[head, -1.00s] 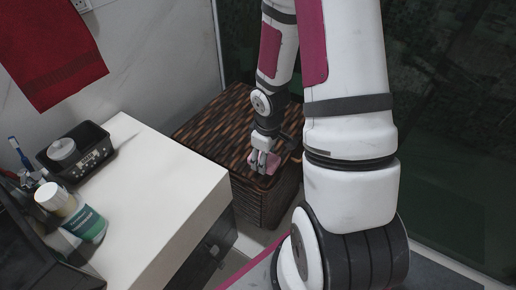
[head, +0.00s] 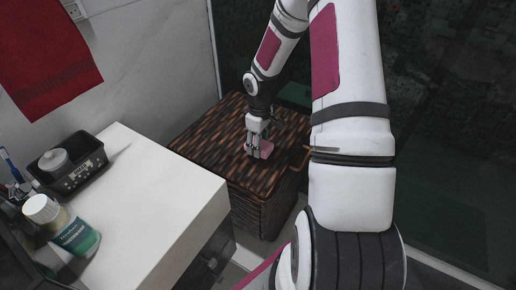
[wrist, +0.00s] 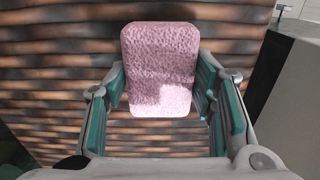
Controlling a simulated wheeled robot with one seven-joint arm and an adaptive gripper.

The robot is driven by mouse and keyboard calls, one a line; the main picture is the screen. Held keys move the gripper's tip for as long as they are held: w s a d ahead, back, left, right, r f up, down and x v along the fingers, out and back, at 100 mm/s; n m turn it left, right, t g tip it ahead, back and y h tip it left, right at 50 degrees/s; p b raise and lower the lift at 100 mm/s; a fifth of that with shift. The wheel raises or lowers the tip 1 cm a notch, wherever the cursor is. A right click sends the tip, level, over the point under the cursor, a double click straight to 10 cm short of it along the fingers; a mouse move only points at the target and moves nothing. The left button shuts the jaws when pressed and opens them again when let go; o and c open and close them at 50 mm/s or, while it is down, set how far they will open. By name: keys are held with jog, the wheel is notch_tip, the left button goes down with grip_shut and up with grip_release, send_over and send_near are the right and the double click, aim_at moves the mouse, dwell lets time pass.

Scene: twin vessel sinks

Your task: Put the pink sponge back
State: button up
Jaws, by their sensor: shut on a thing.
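The pink sponge (wrist: 160,68) is a rounded rectangular block between my gripper's two fingers in the wrist view. My gripper (wrist: 159,95) is shut on it, with a finger pad at each side. In the head view, my gripper (head: 258,152) is over the brown woven basket's lid (head: 215,140), and the sponge (head: 266,150) shows as a small pink patch at the fingertips. I cannot tell whether the sponge touches the lid.
A white counter (head: 150,190) stands left of the basket. On it are a black caddy (head: 85,172) with a round white-lidded jar and a green-and-white bottle (head: 72,235). A red towel (head: 45,60) hangs on the wall. Dark glass is at the right.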

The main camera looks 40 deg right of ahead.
jog(key=shift+w+d, duration=0.2)
jog(key=shift+w, duration=0.25)
notch_tip(320, 180, down, 4)
jog(key=shift+w+r+b, duration=0.1)
jog(key=shift+w+b, duration=0.05)
jog(key=shift+b, duration=0.3)
jog(key=shift+c, duration=0.2)
jog(key=o, duration=0.9)
jog(key=shift+r, duration=0.15)
